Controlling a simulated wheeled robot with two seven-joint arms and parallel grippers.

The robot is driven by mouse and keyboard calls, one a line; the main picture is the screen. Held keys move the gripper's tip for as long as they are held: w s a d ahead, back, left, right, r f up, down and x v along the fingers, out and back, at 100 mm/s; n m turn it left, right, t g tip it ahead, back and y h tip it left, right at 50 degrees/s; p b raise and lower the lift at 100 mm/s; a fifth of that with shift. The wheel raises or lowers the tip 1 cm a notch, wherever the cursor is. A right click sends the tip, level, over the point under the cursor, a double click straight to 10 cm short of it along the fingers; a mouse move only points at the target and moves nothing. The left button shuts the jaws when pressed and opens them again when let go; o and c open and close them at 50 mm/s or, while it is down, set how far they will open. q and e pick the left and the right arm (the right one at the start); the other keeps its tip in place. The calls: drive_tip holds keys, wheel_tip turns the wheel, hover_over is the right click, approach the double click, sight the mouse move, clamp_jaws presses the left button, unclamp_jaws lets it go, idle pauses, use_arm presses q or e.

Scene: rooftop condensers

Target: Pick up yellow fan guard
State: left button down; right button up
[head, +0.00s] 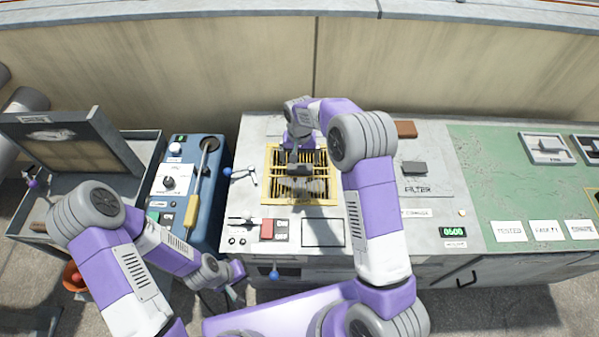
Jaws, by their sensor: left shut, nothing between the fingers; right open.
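The yellow fan guard (269,180) is a square slatted frame lying on the grey bench top (395,262), in the middle of the head view. My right gripper (300,172) is over the guard and open. The gripper and arm hide part of the guard's middle and upper edge. I cannot tell whether the fingers touch the slats. My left gripper (237,287) is shut and empty, low in front of the bench, away from the guard.
A blue unit (208,215) with a yellow-handled tool stands to the left. A filter plate (425,180) and green mat (490,200) are to the right. A wall (230,65) runs behind.

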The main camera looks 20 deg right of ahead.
sight(300, 168)
wheel_tip(300, 168, down, 5)
drive_tip(key=shift+f+b, duration=0.1)
drive_tip(key=shift+b, duration=0.45)
drive_tip(key=c, duration=1)
drive_tip(key=shift+r, duration=0.2)
